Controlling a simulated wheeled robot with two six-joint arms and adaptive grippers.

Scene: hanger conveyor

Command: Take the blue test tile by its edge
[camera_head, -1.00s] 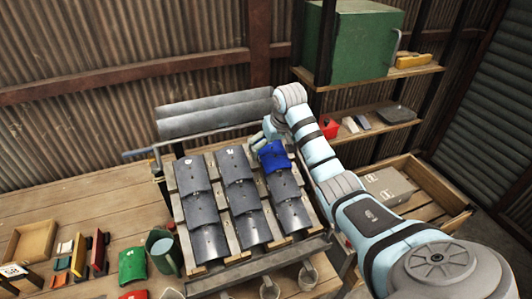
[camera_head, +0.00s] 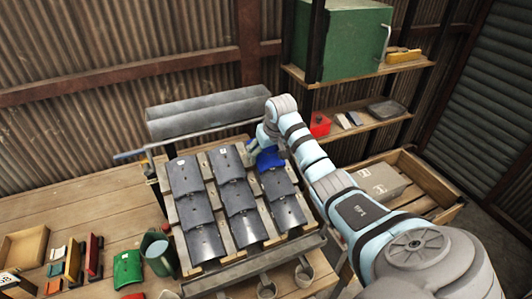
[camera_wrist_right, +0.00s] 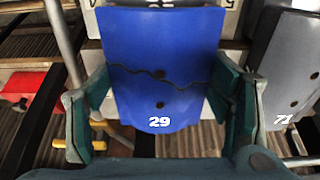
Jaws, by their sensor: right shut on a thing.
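The blue test tile (camera_head: 269,159) lies at the top of the right column of the sloped tile rack (camera_head: 262,262). In the right wrist view the blue tile (camera_wrist_right: 160,55) fills the middle, with a dark crack across it, two holes and a white 29 at its lower edge. My right gripper (camera_head: 256,150) is over the tile's upper end. In the right wrist view its green fingers (camera_wrist_right: 160,100) stand at the two side edges, and it is shut on the tile. My left gripper is out of view.
Several dark grey tiles (camera_head: 238,196) cover the rack around the blue one. A shelf (camera_head: 375,125) and a crate (camera_head: 432,178) are at the right.

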